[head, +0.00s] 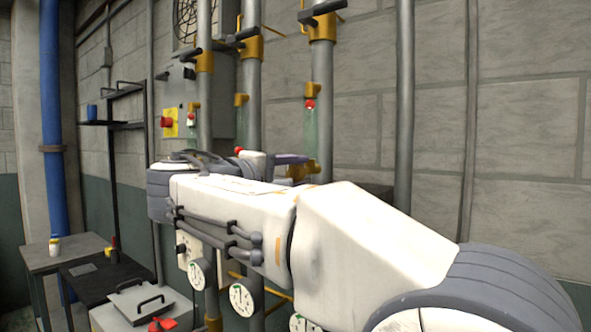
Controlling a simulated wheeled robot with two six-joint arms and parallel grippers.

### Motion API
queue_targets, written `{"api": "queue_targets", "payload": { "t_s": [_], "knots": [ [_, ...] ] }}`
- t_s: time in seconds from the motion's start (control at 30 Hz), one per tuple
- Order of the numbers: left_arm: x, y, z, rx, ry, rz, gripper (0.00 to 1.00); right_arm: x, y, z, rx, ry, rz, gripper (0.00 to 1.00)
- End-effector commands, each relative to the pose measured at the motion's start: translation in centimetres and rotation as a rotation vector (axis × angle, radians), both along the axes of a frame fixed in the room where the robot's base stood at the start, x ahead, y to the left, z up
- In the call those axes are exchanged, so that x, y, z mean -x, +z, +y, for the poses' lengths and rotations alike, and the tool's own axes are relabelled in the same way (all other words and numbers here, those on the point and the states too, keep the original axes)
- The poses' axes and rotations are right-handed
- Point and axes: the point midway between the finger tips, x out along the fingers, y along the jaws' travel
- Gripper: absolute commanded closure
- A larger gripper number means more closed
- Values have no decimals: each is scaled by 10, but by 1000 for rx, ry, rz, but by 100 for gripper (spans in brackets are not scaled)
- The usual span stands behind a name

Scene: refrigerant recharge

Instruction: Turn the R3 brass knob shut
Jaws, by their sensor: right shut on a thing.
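Three grey vertical pipes stand against the wall, each with brass fittings and a dark lever valve near the top. A brass knob (301,171) sits low on the rightmost pipe, partly hidden behind my right arm. No R3 label is readable. My right arm comes in from the lower right and crosses in front of the pipes. My right gripper (293,160) is mostly hidden behind that arm; a dark finger shows at the brass knob, and it appears shut on it. My left gripper is not in view.
Round gauges (242,299) hang below my arm. A wall box with a red knob on a yellow plate (170,122) is at the left. A grey table (65,252) and a lidded box (140,304) stand lower left. The right wall is bare.

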Motion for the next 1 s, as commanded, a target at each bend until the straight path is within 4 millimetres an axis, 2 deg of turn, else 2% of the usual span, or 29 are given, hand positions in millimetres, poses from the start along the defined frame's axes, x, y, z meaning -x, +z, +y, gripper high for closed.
{"api": "queue_targets", "payload": {
  "t_s": [0.3,0.83,0.87,0.9,0.93,1.0],
  "knots": [
    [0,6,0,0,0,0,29,0,0,1,94,1,70,100],
    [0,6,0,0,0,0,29,0,-1,1,111,2,82,100],
    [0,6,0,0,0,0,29,0,-1,1,111,2,82,48],
    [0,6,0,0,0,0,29,0,-1,1,111,2,82,32],
    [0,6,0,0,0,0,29,0,-1,1,111,1,82,29],
    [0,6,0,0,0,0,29,0,0,1,110,1,81,29]
  ]
}}
